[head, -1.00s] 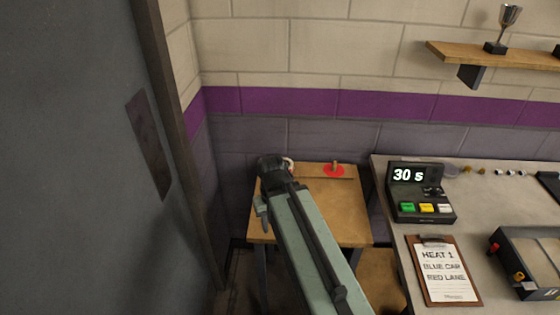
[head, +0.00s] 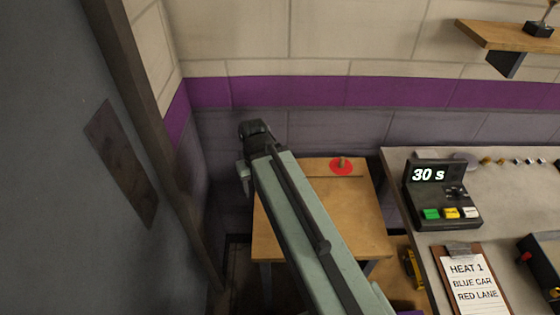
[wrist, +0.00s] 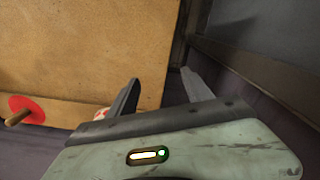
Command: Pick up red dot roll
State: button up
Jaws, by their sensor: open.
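A white roll with red marks (wrist: 101,113) shows in the wrist view, at the table's edge, just left of my gripper's left finger. It is partly covered by the gripper body and is hidden behind my arm in the head view. My gripper (wrist: 160,78) is open and empty. Its fingers point over the wooden table's side edge, with the roll outside the jaws. In the head view only my arm's dark end shows; the fingers cannot be made out.
A red disc with an upright peg (head: 341,169) stands on the small wooden table (head: 350,215); it also shows in the wrist view (wrist: 33,104). A purple-striped wall (head: 300,92) is behind. A grey bench (head: 520,225) with a timer (head: 445,195) is right. A grey door (head: 50,200) is left.

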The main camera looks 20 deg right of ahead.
jog(key=o, duration=0.7)
jog(key=w+d+r+t, duration=0.1)
jog(key=w+d, duration=0.1)
jog(key=d, duration=0.2)
jog(key=w+d+r+n+t, duration=0.1)
jog(key=w+d, duration=0.2)
jog(key=d, duration=0.2)
jog(key=w+d+r+n+t+y+p, duration=0.1)
jog(key=w+d+t, duration=0.1)
jog(key=d, duration=0.3)
jog(key=shift+w+d, duration=0.25)
jog(key=shift+w, duration=0.05)
jog(key=b+x, duration=0.2)
jog(key=x, duration=0.1)
jog(key=shift+d+b, duration=0.2)
jog(key=shift+b, duration=0.15)
jog(key=b+x, duration=0.4)
jog(key=x, duration=0.1)
jog(key=shift+w+d+b, duration=0.15)
jog(key=shift+w+b, duration=0.05)
jog(key=shift+b, duration=0.15)
jog(key=shift+r, duration=0.15)
jog(key=c, duration=1.5)
